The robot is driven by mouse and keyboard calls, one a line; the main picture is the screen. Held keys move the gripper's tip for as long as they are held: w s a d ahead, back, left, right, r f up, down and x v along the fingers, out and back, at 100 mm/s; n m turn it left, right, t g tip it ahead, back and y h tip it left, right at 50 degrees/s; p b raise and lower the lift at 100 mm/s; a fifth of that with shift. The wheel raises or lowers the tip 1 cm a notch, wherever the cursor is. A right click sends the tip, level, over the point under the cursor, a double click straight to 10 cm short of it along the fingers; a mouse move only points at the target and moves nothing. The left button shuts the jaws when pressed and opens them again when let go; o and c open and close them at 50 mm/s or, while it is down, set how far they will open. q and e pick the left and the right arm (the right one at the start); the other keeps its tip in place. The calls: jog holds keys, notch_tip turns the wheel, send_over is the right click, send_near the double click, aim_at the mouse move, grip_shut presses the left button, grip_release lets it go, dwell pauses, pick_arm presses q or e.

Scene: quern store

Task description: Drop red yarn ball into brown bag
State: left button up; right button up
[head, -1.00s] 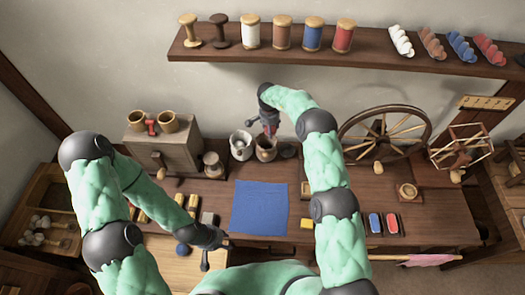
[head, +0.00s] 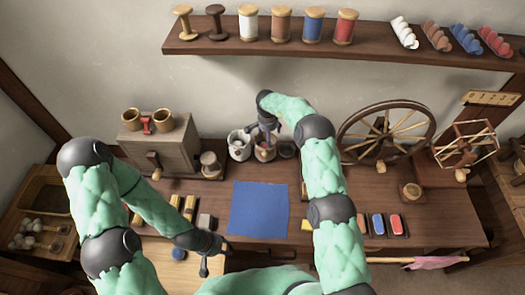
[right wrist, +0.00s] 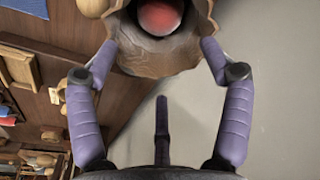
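The brown bag (head: 264,155) stands open at the back of the bench; its uneven rim (right wrist: 160,62) fills the top of the right wrist view. The red yarn ball (right wrist: 160,14) shows inside the bag's dark mouth, partly cut off by the frame edge. My right gripper (right wrist: 158,46) is open, with its fingertips apart at either side of the bag's rim and nothing between them. In the head view the right gripper (head: 263,130) is just above the bag. My left gripper (head: 214,259) looks open and empty near the bench's front edge.
A pale bag (head: 239,152) stands just left of the brown one. A wooden cabinet (head: 160,145) is further left, a spinning wheel (head: 385,135) to the right. A blue cloth (head: 259,208) lies in front. A shelf of spools (head: 313,27) runs above.

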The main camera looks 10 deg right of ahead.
notch_tip(320, 180, up, 12)
jog(key=s+a, duration=0.1)
dwell(0.7)
jog(key=shift+f, duration=0.1)
